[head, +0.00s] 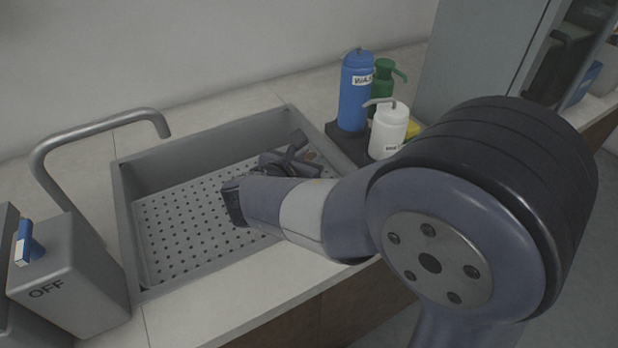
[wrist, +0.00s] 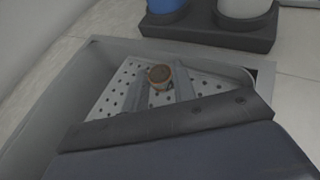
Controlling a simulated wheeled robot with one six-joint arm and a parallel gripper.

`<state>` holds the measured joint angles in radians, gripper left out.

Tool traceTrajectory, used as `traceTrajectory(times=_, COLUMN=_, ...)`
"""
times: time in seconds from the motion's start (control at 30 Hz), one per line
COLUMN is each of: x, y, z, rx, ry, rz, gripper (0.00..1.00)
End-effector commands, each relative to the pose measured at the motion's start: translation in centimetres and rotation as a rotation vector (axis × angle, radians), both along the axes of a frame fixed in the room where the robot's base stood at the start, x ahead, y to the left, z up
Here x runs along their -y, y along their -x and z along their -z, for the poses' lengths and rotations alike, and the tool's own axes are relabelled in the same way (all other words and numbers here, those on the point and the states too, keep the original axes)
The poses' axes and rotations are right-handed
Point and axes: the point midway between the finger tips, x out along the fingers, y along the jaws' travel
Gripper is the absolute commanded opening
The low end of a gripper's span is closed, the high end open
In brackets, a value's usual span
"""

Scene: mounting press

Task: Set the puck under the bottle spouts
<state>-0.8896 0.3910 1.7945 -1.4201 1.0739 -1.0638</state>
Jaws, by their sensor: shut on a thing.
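The puck (wrist: 160,76) is a small round piece with a brown top, held between the fingertips of my gripper (wrist: 163,84) in the wrist view. My gripper (head: 300,153) is shut on it over the right back part of the sink, above the perforated floor; the puck's brown edge (head: 309,156) barely shows in the head view. The blue bottle (head: 353,100), green bottle (head: 382,76) and white bottle (head: 390,130) stand on a dark tray (head: 344,140) right of the sink. The white bottle's spout points left. In the wrist view only the bottle bases show.
The sink (head: 120,200) has raised walls between my gripper and the bottle tray. A curved faucet (head: 95,130) and a grey box marked OFF with a blue switch (head: 28,245) stand at left. A yellow item (head: 412,129) lies behind the white bottle. A grey cabinet (head: 480,50) stands at right.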

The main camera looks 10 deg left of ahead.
Motion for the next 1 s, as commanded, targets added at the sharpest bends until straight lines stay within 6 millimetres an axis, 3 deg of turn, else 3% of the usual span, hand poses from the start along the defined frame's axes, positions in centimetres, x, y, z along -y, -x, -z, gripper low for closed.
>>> traceTrajectory(times=0.43, x=0.0, y=0.0, z=5.1, rx=-0.002, ry=0.001, rz=-0.001, gripper=0.04)
traceTrajectory(times=0.8, x=0.0, y=0.0, z=5.5, rx=0.000, ry=-0.001, rz=0.000, gripper=0.04)
traceTrajectory(times=0.83, x=0.0, y=0.0, z=5.5, rx=0.000, ry=-0.001, rz=0.000, gripper=0.27)
traceTrajectory(times=1.0, x=0.0, y=0.0, z=5.4, rx=0.000, ry=-0.001, rz=0.000, gripper=0.40)
